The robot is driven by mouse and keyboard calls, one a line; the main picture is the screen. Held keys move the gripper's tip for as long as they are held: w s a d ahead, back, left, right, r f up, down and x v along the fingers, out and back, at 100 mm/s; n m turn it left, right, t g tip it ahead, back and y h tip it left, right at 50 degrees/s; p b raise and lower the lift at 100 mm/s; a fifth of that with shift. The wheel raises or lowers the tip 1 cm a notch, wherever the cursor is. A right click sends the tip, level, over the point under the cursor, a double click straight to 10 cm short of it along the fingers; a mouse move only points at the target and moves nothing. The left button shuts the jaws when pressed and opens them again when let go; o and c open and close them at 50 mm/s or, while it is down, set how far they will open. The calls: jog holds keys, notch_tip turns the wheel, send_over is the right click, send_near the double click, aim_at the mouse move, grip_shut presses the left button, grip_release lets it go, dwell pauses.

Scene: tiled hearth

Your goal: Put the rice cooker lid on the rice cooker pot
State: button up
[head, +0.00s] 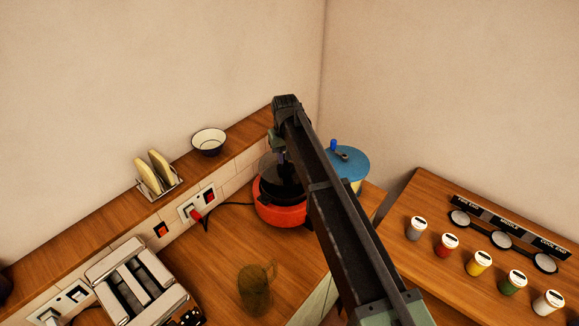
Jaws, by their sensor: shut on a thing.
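The red rice cooker pot (279,213) stands on the wooden counter by the back wall, its right side hidden by my arm. A dark, see-through lid (268,166) is over the pot's opening. My gripper (279,156) is above the pot, shut on the lid at its top; the fingertips are small and partly covered by my arm. I cannot tell whether the lid touches the pot's rim.
A blue-lidded container (352,165) stands close right of the pot. A bowl (209,142) and toast rack (158,180) sit on the ledge. Several capped jars (447,245) stand on the right counter.

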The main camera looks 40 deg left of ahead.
aim_at(286, 165)
jog(key=shift+w+a+r, duration=0.35)
jog(key=shift+w+a, duration=0.05)
jog(key=shift+a, duration=0.05)
jog(key=shift+f+n, duration=0.15)
jog(key=shift+n, duration=0.15)
jog(key=shift+f+b, duration=2.95)
jog(key=shift+b, duration=0.2)
jog(key=shift+f, duration=0.15)
jog(key=shift+f+b, duration=0.35)
jog(key=shift+b, duration=0.15)
jog(key=shift+f+b, duration=0.5)
